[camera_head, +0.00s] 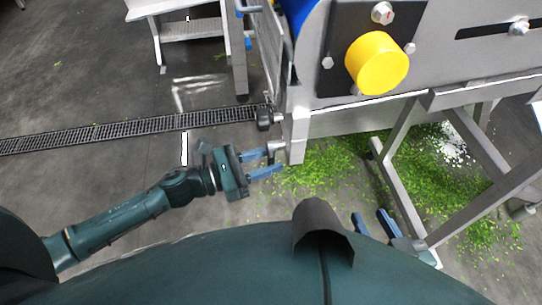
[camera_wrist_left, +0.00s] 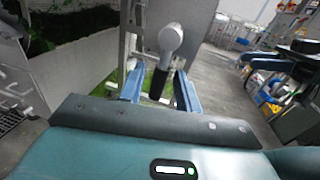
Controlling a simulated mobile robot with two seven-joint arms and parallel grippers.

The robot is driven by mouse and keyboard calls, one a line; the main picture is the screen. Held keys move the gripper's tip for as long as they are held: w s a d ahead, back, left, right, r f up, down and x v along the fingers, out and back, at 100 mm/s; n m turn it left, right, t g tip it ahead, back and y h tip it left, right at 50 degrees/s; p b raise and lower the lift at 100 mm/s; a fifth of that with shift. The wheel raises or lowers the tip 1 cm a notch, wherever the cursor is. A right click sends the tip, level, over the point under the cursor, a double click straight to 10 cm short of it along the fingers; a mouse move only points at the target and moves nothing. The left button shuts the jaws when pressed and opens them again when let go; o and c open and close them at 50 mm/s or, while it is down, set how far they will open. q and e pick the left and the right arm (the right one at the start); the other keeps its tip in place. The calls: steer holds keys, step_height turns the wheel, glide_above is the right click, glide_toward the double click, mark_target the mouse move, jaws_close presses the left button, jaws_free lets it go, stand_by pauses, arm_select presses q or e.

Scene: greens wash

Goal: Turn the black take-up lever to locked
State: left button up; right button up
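The take-up lever has a round grey hub (camera_head: 277,146) at the lower corner of the grey machine frame (camera_head: 297,135). In the left wrist view its grey head (camera_wrist_left: 170,38) is above and its black handle (camera_wrist_left: 158,84) hangs down. My left gripper (camera_head: 275,160) is open, with one blue finger on each side of the black handle. The wrist view shows gaps between the handle and both fingers (camera_wrist_left: 160,72). My right gripper (camera_head: 368,214) is at the lower right, open and empty, away from the lever. The lock marking is not visible.
A yellow knob (camera_head: 377,63) sits on the machine's dark plate. A black knob (camera_head: 265,118) is beside the frame corner. A drain grate (camera_head: 130,127) crosses the floor. Green scraps (camera_head: 340,170) lie under the machine. Slanted frame legs (camera_head: 398,165) stand near my right gripper.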

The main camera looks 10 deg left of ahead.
arm_select(q)
steer(key=shift+w+d, duration=0.35)
steer(key=shift+d, duration=0.2)
steer(key=shift+c, duration=0.5)
jaws_close()
